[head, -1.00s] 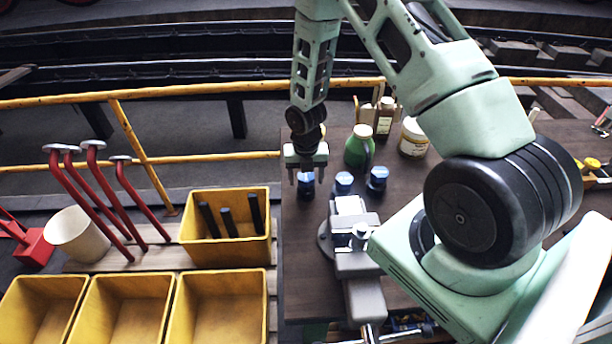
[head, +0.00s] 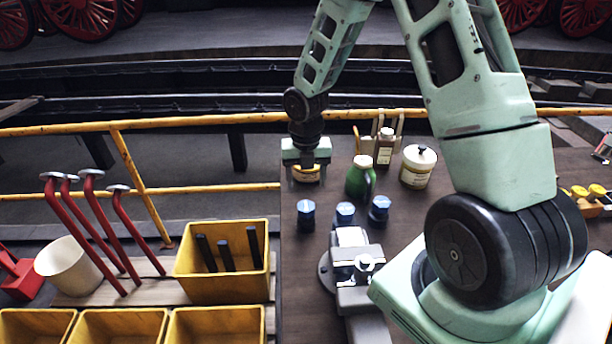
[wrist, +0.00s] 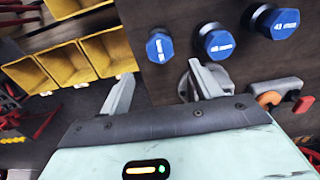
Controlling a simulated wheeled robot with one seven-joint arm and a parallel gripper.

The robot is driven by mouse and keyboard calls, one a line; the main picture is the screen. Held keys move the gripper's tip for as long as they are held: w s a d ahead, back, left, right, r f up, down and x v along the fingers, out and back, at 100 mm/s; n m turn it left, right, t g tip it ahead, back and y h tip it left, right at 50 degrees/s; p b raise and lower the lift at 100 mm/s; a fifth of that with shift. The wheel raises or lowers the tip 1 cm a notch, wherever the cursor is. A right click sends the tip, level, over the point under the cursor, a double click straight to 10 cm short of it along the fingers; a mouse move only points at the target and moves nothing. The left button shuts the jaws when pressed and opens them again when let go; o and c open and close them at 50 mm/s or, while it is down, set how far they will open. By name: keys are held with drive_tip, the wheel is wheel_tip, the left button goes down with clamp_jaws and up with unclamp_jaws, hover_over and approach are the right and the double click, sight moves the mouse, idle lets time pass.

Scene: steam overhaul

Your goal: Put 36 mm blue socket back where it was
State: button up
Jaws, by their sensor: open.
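Three blue-topped sockets stand upright on the dark bench: the left socket (head: 306,215), the middle socket (head: 345,214) and the right socket (head: 379,209). The wrist view also shows the left (wrist: 160,47), middle (wrist: 215,42) and right (wrist: 275,22) sockets, with white size markings on top. The left marking is too small to read surely, so I cannot tell for certain which is the 36 mm one. My gripper (head: 307,174) is open and empty, above and beyond the left socket, apart from it. Its fingers (wrist: 162,92) show spread in the wrist view.
A grey vise (head: 355,265) stands just in front of the sockets. A green bottle (head: 360,178), a white jar (head: 418,167) and a yellow-labelled tin (head: 306,177) stand at the back. Yellow bins (head: 222,290) are left of the bench, one holding dark bars.

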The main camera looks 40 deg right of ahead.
drive_tip(key=s+a+r+m, duration=0.4)
drive_tip(key=a+r+m, duration=0.1)
drive_tip(key=a, duration=0.3)
drive_tip(key=s+a+r+m, duration=0.4)
drive_tip(key=a+r, duration=0.1)
drive_tip(key=a, duration=0.3)
drive_tip(key=s+a+r+m, duration=0.2)
drive_tip(key=s+a+m, duration=0.2)
drive_tip(key=s+m, duration=0.2)
drive_tip(key=s+a+r+m, duration=0.3)
drive_tip(key=s+m, duration=0.3)
drive_tip(key=s, duration=0.4)
drive_tip(key=shift+s+a+r+y, duration=0.2)
drive_tip(key=shift+a+y, duration=0.1)
drive_tip(key=shift+a, duration=0.5)
